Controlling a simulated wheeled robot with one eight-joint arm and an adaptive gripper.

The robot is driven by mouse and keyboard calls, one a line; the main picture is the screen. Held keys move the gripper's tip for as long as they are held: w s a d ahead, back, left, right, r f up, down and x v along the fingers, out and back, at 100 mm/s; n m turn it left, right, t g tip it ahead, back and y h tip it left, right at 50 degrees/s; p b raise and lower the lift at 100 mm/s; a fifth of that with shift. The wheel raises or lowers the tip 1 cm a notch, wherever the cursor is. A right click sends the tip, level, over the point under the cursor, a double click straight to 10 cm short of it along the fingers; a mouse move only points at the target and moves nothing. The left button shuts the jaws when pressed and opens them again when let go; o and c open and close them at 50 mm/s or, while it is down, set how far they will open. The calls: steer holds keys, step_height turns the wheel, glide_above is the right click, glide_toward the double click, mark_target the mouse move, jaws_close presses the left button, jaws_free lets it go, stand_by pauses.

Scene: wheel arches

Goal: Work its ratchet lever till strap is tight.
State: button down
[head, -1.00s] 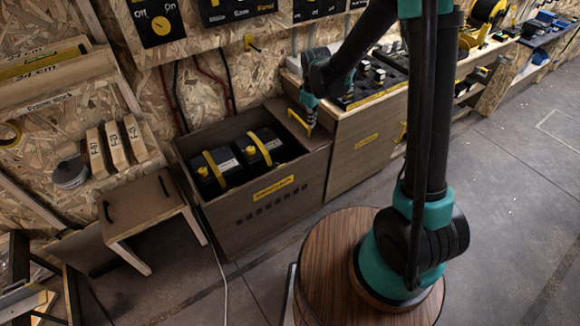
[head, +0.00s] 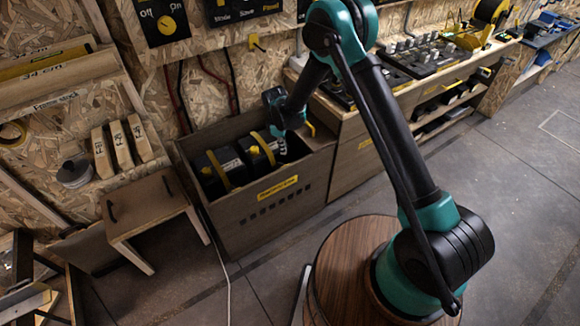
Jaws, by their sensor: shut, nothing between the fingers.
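A brown wooden box (head: 238,220) with a yellow label stands on the floor against the wall. In it sit two black battery-like blocks side by side, each under a yellow strap. The left strap (head: 220,170) is in plain view; the right strap (head: 263,149) is close to my arm. A ratchet lever is too small to make out. My gripper (head: 283,147) is small in the head view, pointing down just right of the right block. It is shut and looks empty. I cannot tell whether it touches the block or strap.
A workbench (head: 366,150) with trays of small parts adjoins the box on the right. A small wooden stand (head: 150,208) is on the left. A pale cable (head: 226,270) runs along the floor. The floor in front of the box is otherwise clear.

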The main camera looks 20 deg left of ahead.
steer(key=shift+f, duration=0.2)
glide_above(283, 165)
steer(key=s+d, duration=0.2)
steer(key=shift+w+a+f, duration=0.1)
steer(key=shift+f, duration=1.6)
steer(key=shift+w+a+f, duration=0.1)
steer(key=shift+f, duration=1.55)
steer(key=shift+f, duration=2.2)
